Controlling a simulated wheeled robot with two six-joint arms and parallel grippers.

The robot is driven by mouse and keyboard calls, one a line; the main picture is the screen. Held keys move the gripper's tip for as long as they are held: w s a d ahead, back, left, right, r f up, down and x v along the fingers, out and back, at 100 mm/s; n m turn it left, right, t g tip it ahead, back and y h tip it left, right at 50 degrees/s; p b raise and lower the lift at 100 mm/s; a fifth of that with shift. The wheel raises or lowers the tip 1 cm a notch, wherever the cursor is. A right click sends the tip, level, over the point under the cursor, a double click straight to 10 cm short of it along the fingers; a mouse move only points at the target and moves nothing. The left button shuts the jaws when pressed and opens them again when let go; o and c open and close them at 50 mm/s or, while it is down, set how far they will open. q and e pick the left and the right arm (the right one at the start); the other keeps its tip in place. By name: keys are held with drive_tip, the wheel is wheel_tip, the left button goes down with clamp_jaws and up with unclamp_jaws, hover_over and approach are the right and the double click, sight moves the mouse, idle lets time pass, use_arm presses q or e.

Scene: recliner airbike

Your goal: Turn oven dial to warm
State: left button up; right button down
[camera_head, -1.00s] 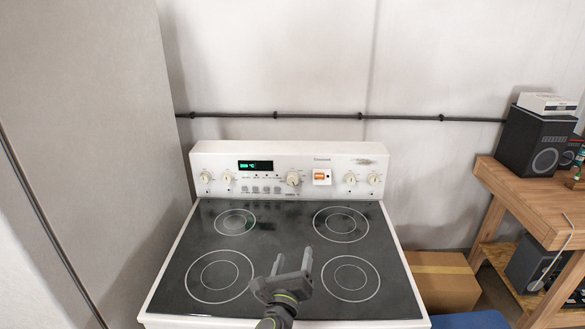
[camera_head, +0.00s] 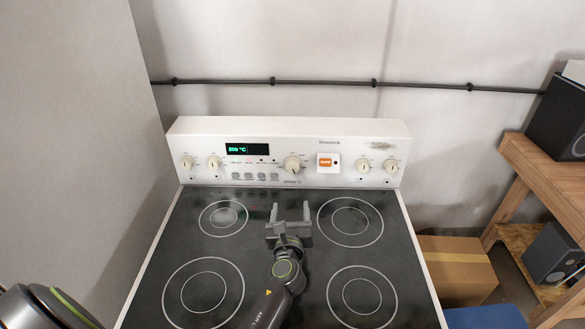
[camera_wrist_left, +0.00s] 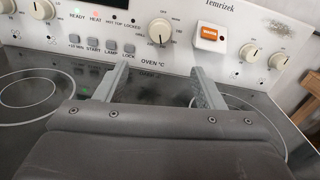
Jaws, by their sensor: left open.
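The white stove's control panel (camera_head: 220,133) stands at the back of the black cooktop. The oven dial (camera_head: 292,165) is a round white knob at the panel's middle, above the "OVEN °C" label; it also shows in the left wrist view (camera_wrist_left: 160,30). Its exact setting is too small to read. My left gripper (camera_head: 290,211) is open and empty over the cooktop, in front of and below the dial, not touching it. In the left wrist view its two fingers (camera_wrist_left: 161,74) point toward the panel, spread to either side below the dial. My right gripper is not in view.
Smaller knobs (camera_head: 214,163) flank the dial, with an orange switch (camera_head: 325,161) to its right and a green-lit display (camera_head: 247,149) at upper left. The cooktop (camera_head: 330,270) is bare. A cardboard box (camera_head: 457,268) and wooden bench (camera_head: 545,180) stand right; a grey wall surface (camera_head: 75,130) stands left.

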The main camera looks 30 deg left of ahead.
sight(292, 167)
use_arm(q)
drive_tip(key=x, duration=1.6)
drive_tip(key=shift+w+a+r+b, duration=0.1)
drive_tip(key=shift+w+a+b, duration=0.1)
drive_tip(key=shift+w+b, duration=0.15)
drive_tip(key=c, duration=1)
